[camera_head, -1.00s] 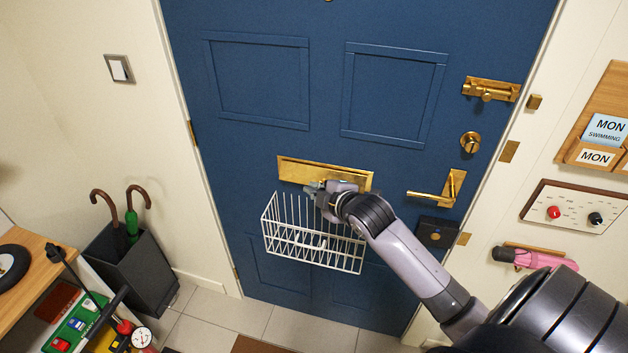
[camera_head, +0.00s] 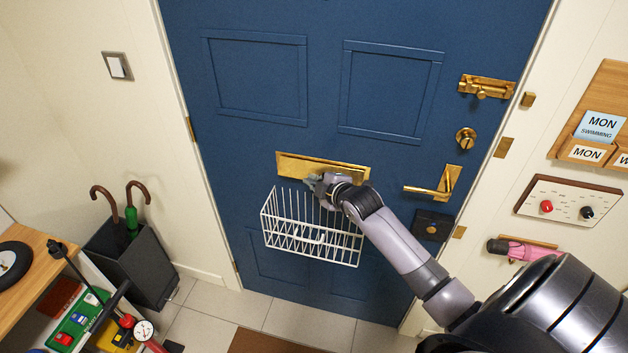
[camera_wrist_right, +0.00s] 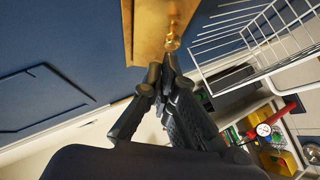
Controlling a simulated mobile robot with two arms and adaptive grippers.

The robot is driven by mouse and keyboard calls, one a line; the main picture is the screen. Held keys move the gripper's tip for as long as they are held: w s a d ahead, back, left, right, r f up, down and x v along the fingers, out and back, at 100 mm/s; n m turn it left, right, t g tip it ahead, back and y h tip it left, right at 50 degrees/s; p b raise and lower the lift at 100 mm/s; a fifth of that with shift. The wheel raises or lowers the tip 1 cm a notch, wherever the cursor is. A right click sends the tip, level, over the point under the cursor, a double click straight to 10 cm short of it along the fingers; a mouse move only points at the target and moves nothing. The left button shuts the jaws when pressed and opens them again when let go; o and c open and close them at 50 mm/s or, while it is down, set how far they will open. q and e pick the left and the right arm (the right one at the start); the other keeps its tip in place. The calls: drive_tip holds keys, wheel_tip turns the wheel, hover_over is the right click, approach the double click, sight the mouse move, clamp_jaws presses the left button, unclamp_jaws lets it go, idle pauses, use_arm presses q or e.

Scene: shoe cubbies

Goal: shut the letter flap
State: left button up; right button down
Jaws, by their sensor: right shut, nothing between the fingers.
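The brass letter flap (camera_head: 330,166) is on the blue door, above a white wire basket. It also shows in the right wrist view (camera_wrist_right: 155,25), with a small brass knob (camera_wrist_right: 171,44) at its lower edge. I cannot tell whether the flap lies fully flush. My right gripper (camera_head: 311,182) is shut and empty at the flap's lower edge, over the basket's top. In the right wrist view its fingertips (camera_wrist_right: 163,66) are close below the knob; contact is unclear. The gripper hides part of the flap's lower edge. My left gripper is not in view.
The white wire basket (camera_head: 310,242) hangs on the door just under the flap. A brass door handle (camera_head: 432,190) and black box (camera_head: 432,225) are to the right. An umbrella stand (camera_head: 130,262) and a wooden bench (camera_head: 22,285) are at the left.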

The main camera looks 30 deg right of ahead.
sight(319, 174)
drive_tip(key=f+n+t+b, duration=0.1)
drive_tip(key=b, duration=0.2)
drive_tip(key=f+t+h+b, duration=0.1)
drive_tip(key=b, duration=0.2)
drive_tip(key=d+f+n+t+b, duration=0.1)
drive_tip(key=f+b, duration=0.1)
drive_tip(key=b, duration=0.1)
drive_tip(key=shift+w+n+t, duration=0.3)
drive_tip(key=shift+w, duration=0.05)
drive_tip(key=shift+w+f, duration=0.1)
drive_tip(key=shift+f, duration=0.05)
idle(0.7)
